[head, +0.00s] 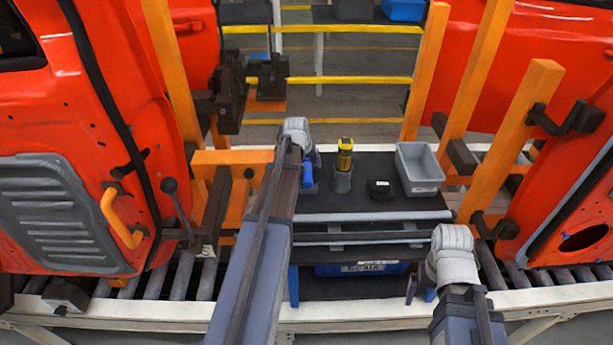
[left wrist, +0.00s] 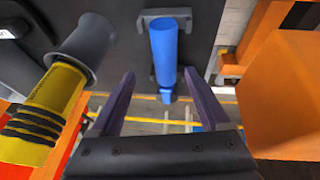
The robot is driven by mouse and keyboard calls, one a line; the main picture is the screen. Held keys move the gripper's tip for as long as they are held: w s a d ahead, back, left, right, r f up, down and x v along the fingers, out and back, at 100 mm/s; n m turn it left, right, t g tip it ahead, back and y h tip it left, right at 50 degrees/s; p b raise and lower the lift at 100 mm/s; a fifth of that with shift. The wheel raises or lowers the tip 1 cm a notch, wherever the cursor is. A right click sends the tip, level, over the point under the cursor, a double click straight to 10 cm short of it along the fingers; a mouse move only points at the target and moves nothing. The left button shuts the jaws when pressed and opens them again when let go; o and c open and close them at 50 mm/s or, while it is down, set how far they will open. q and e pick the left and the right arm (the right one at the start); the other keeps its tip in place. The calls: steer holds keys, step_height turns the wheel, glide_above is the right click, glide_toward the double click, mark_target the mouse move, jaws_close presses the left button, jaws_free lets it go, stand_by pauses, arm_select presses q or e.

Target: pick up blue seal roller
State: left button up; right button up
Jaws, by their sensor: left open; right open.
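The blue seal roller (head: 308,175) stands on the dark bench top, at its left end in the head view. In the left wrist view the blue roller (left wrist: 164,52) lies in a dark bracket, its narrow end toward my gripper. My left gripper (left wrist: 159,74) is open and empty, its two purple fingers on either side of the roller's line, apart from it. In the head view my left wrist hides most of that gripper. My right gripper (head: 420,289) is low in front of the bench, partly hidden by its wrist, with nothing seen in it.
A yellow and black tool (head: 345,154) stands in a grey cup (head: 342,182) right of the roller. A small black box (head: 379,188) and a grey bin (head: 420,169) are further right. Orange posts (head: 509,140) and red doors (head: 70,130) flank the bench.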

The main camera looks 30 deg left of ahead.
mark_target(307, 170)
arm_select(q)
steer(key=shift+a+f, duration=0.15)
steer(key=shift+a, duration=0.05)
steer(key=shift+f+b, duration=0.35)
steer(key=shift+b, duration=0.15)
steer(key=b+x, duration=0.3)
steer(key=shift+a+f, duration=0.2)
steer(key=shift+a, duration=0.05)
steer(key=shift+w+f+b, duration=0.2)
steer(key=shift+f+b, duration=0.25)
steer(key=shift+r, duration=0.1)
steer(key=shift+f, duration=0.25)
jaws_close()
